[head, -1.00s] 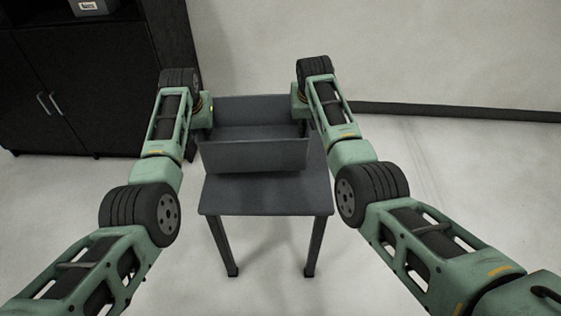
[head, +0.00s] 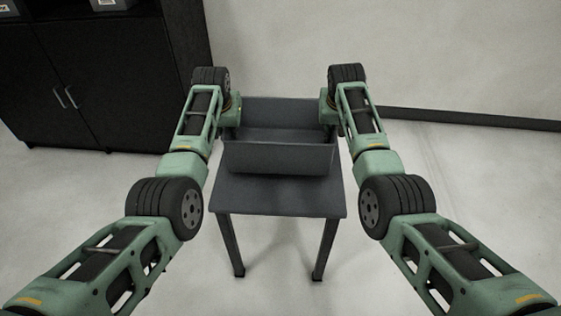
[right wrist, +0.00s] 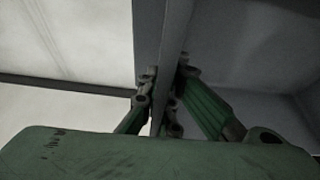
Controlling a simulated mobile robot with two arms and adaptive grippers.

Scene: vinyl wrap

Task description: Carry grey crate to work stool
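The grey crate (head: 278,158) is an open-topped box at the middle of the head view, over the seat of the dark grey work stool (head: 280,197). It looks level and roughly centred between the stool's sides. I cannot tell whether its base touches the seat. My left gripper (head: 234,131) is at the crate's left wall, its fingertips mostly hidden, and it appears shut on that wall. My right gripper (head: 327,130) is at the right wall. In the right wrist view its fingers (right wrist: 167,108) lie on both sides of the crate's wall (right wrist: 172,45), closed on it.
A black cabinet (head: 110,95) with two doors stands at the back left, with grey boxes (head: 112,4) on its shelf. A pale wall with a dark skirting (head: 470,118) is behind the stool. The floor around the stool (head: 280,260) is clear.

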